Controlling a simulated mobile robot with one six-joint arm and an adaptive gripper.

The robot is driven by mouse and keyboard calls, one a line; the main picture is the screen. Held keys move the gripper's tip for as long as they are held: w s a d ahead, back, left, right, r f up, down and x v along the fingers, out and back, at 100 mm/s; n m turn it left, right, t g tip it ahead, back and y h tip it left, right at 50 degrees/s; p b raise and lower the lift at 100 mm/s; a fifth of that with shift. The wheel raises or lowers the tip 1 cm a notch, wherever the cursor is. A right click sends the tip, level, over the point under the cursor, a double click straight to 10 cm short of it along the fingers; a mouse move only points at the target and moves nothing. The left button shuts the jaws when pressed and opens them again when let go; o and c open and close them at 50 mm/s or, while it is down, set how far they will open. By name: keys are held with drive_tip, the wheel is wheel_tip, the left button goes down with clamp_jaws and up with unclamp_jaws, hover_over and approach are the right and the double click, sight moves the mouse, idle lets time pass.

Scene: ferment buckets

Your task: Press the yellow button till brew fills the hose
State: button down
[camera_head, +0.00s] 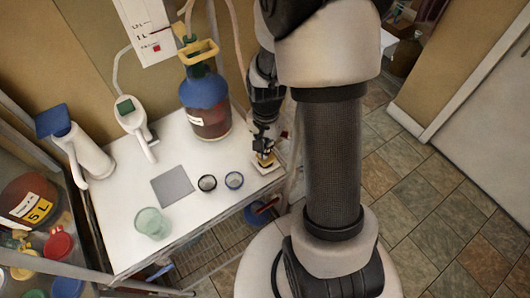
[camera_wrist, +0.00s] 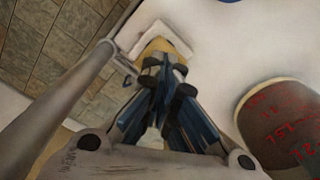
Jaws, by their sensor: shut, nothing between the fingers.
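The yellow button (camera_head: 265,158) sits on a small white box (camera_head: 272,170) at the right end of the white table. In the wrist view the yellow button (camera_wrist: 158,47) lies just beyond my fingertips, partly hidden by them. My gripper (camera_head: 264,150) is shut and empty, pointing down over the button; the wrist view shows its closed fingertips (camera_wrist: 165,72) at the button's edge. I cannot tell whether they touch or press it. A pale hose (camera_head: 238,42) hangs behind my arm; whether brew is in it is unclear.
A blue-topped carboy (camera_head: 203,90) with reddish brew stands behind, left of my gripper; it also shows in the wrist view (camera_wrist: 280,120). Floor is clear at right.

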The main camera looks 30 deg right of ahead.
wheel_tip(320, 180, up, 5)
drive_tip(key=p, duration=0.4)
idle(0.3)
idle(0.4)
drive_tip(key=s+a+r+n+t+b, duration=0.1)
drive_tip(key=s+a+r+n+b, duration=0.15)
drive_tip(key=r, duration=0.35)
drive_tip(key=s+a+r+n+t+b, duration=0.1)
drive_tip(key=a+r+n+b, duration=0.15)
drive_tip(key=a+r, duration=0.2)
drive_tip(key=s+a+r+n+t+b, duration=0.1)
drive_tip(key=s+a+r+n, duration=0.1)
drive_tip(key=s, duration=0.3)
drive_tip(key=s+a+r+n+t+b, duration=0.1)
drive_tip(key=s+r+n, duration=0.2)
drive_tip(key=s+n, duration=0.1)
drive_tip(key=shift+s+a+n+t+b, duration=0.3)
drive_tip(key=shift+s+a+b, duration=0.05)
drive_tip(key=shift+s, duration=0.2)
